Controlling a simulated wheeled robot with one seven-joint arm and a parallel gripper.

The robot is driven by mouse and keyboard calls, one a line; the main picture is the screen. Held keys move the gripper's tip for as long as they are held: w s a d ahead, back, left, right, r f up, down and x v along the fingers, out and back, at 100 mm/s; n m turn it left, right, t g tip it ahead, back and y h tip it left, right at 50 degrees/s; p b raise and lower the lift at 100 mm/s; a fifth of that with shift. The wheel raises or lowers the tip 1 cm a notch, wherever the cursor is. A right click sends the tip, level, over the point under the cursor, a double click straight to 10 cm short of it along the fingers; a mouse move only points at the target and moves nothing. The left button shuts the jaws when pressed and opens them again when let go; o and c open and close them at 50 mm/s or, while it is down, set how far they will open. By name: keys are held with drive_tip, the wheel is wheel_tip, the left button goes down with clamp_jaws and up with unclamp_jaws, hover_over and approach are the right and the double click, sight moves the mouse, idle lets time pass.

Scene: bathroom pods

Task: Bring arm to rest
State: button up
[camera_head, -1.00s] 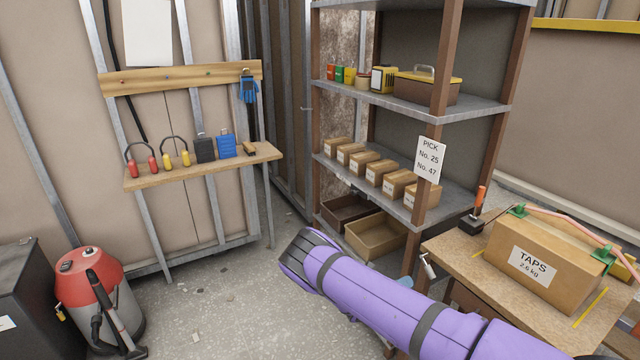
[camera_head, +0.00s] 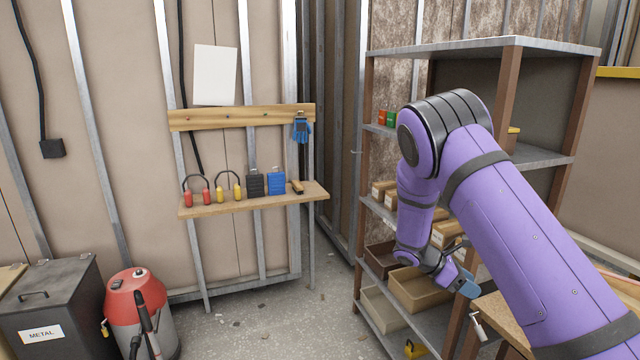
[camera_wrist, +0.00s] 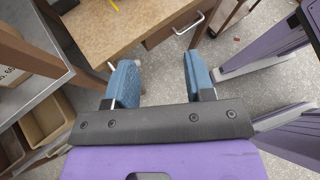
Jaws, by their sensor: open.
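My purple arm reaches up from the lower right of the head view, bends at a dark elbow and hangs down in front of the shelf unit. My gripper (camera_head: 467,286) is at its lower end, near the bins and the workbench corner. In the wrist view my gripper (camera_wrist: 162,82) shows two blue fingers wide apart. Nothing is between them; beyond lie the workbench edge and the concrete floor.
A shelf unit (camera_head: 545,157) with boxes and brown bins (camera_head: 418,292) stands behind my arm. The wooden workbench (camera_wrist: 130,25) is close beyond my fingers. A wall shelf (camera_head: 250,201), a red vacuum (camera_head: 130,288) and a metal bin (camera_head: 50,300) stand left.

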drive_tip(key=s+a+r+m+t+y, duration=0.1)
drive_tip(key=s+r+m+y, duration=0.35)
drive_tip(key=s+r, duration=0.55)
drive_tip(key=s+a+r+m+t+y, duration=0.2)
drive_tip(key=s+r+m+y, duration=0.3)
drive_tip(key=r, duration=0.9)
drive_tip(key=s+a+r+m+t+y, duration=0.1)
drive_tip(key=s+a+r+m+t, duration=0.1)
drive_tip(key=s, duration=0.8)
drive_tip(key=s+a+r+m+t+y, duration=0.1)
drive_tip(key=s+r+m, duration=0.4)
drive_tip(key=s, duration=0.5)
drive_tip(key=shift+a+r+t, duration=0.7)
drive_tip(key=shift+a+t, duration=0.15)
drive_tip(key=shift+t, duration=0.55)
drive_tip(key=shift+s+y, duration=0.1)
drive_tip(key=shift+y, duration=0.15)
